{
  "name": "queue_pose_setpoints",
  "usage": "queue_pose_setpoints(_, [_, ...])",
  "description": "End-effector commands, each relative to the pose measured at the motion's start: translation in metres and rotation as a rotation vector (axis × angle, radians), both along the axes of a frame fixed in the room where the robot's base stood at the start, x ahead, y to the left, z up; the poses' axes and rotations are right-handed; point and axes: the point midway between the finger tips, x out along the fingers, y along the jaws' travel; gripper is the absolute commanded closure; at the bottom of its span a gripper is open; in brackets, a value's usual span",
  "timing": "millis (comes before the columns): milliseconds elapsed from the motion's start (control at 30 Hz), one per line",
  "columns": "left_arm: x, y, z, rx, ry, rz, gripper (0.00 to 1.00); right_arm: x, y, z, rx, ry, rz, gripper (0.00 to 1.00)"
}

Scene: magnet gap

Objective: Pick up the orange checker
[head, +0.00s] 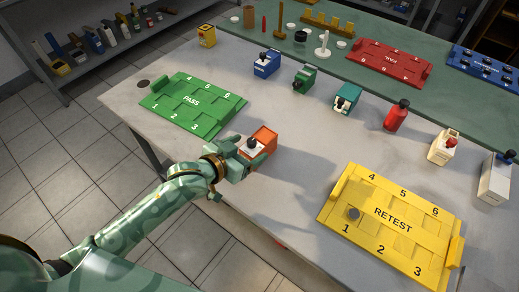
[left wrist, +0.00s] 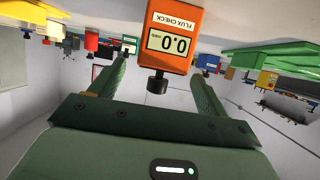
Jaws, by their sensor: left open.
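The orange checker (head: 262,139) is a small box with a pale top and a dark knob, standing on the grey table near its front edge. In the left wrist view the checker (left wrist: 174,22) appears upside down, with a "FLUX CHECK" label, a display reading 0.0 and a black knob. My left gripper (head: 250,150) is open right at the checker. In the left wrist view its two fingers (left wrist: 160,85) are spread, with the knob between them and the checker's body just beyond. I cannot tell whether they touch it. My right gripper is not in view.
A green PASS tray (head: 190,99) lies left of the checker, a yellow RETEST tray (head: 377,249) to its right. Behind stand a blue device (head: 266,63), a green one (head: 304,79), a teal one (head: 347,98) and a red bottle (head: 396,115). Table between is clear.

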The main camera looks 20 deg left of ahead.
Motion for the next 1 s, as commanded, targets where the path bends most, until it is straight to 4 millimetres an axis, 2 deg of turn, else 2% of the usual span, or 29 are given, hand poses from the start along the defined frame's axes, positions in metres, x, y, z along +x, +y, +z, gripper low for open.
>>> queue_pose_setpoints(167, [0.013,-0.005,-0.009,0.002,0.0,0.001,0.24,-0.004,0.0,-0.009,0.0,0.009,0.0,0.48])
queue_pose_setpoints(300, [0.033,-0.013,-0.024,0.001,0.002,0.0,0.24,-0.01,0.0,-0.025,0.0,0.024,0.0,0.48])
queue_pose_setpoints(400, [0.043,-0.018,-0.026,0.002,0.001,0.0,0.24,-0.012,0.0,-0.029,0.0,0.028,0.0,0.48])
queue_pose_setpoints(667, [0.048,-0.02,-0.024,0.002,-0.001,-0.001,0.24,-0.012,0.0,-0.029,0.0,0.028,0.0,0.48])
queue_pose_setpoints(700, [0.048,-0.02,-0.024,0.002,-0.001,-0.001,0.26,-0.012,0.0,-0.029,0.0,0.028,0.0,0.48])
queue_pose_setpoints(800, [0.048,-0.02,-0.024,0.002,-0.001,0.0,0.54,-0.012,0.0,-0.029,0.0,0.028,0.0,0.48])
queue_pose_setpoints(900, [0.048,-0.019,-0.024,0.002,-0.001,0.0,0.78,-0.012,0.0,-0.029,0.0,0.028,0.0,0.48])
queue_pose_setpoints(1000, [0.048,-0.019,-0.024,0.002,-0.002,0.0,0.82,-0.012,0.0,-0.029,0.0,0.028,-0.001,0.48])
